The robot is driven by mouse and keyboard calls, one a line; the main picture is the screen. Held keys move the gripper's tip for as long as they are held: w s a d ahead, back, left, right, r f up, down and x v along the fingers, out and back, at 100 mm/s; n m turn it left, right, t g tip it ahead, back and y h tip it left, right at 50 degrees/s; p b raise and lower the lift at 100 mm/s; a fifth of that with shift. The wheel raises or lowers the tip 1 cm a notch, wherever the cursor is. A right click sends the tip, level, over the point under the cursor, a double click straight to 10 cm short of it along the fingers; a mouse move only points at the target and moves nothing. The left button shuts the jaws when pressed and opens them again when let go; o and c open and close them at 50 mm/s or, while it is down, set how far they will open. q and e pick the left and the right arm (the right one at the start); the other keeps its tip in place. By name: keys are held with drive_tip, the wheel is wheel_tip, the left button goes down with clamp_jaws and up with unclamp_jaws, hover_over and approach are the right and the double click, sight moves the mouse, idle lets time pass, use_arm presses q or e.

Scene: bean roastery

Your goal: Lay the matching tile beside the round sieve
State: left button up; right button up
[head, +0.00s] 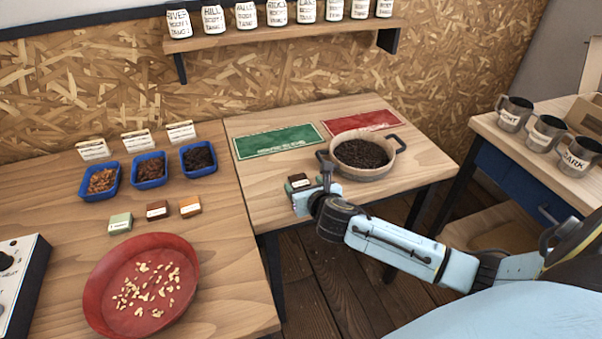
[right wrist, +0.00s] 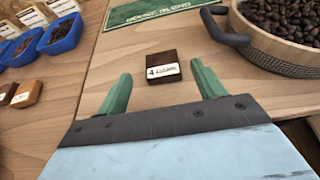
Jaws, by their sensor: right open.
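The round sieve (head: 362,154), full of dark beans, stands on the right-hand table and also shows in the right wrist view (right wrist: 285,50). A dark brown tile (right wrist: 163,67) with a white label lies on the table to the left of the sieve; in the head view the tile (head: 299,181) is partly hidden by my gripper. My right gripper (right wrist: 158,88) is open, with the tile just ahead of and between its green fingers, apart from them. Three more tiles, green (head: 120,222), dark brown (head: 157,210) and orange (head: 190,207), lie on the left table. My left gripper is not in view.
Three blue trays (head: 150,170) with beans and label cards stand behind the left tiles. A red bowl (head: 142,285) holds pale beans. A green mat (head: 279,141) and a red mat (head: 362,121) lie behind the sieve. Mugs (head: 546,133) stand on the right bench.

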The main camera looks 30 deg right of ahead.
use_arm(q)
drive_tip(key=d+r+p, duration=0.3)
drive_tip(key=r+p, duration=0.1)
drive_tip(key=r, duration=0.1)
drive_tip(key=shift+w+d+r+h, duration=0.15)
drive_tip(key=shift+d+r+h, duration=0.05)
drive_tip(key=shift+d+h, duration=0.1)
use_arm(e)
drive_tip(key=v, duration=0.7)
